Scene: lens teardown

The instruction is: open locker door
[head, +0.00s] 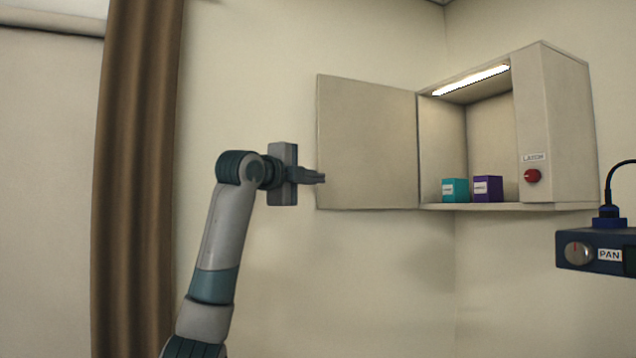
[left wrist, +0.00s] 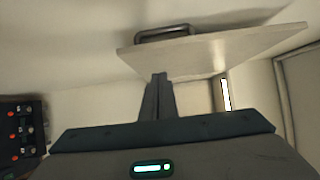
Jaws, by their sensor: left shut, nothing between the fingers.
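The locker (head: 557,120) is a pale wall cabinet in the head view. Its door (head: 366,142) stands wide open, swung out to the left. In the left wrist view the door (left wrist: 225,52) shows edge-on with a dark bar handle (left wrist: 165,33) on its far face. My left gripper (head: 322,178) is shut and empty, at the lower left edge of the door in the head view. In the left wrist view its fingers (left wrist: 158,80) are together and point toward the door's edge; whether they touch it I cannot tell. My right gripper is not in view.
Inside the locker are a teal box (head: 455,190), a purple box (head: 487,189) and a lit strip (head: 471,80). A red knob (head: 532,176) is on its front. A dark blue unit marked PAN (head: 600,252) is at right. A brown curtain (head: 135,180) hangs at left.

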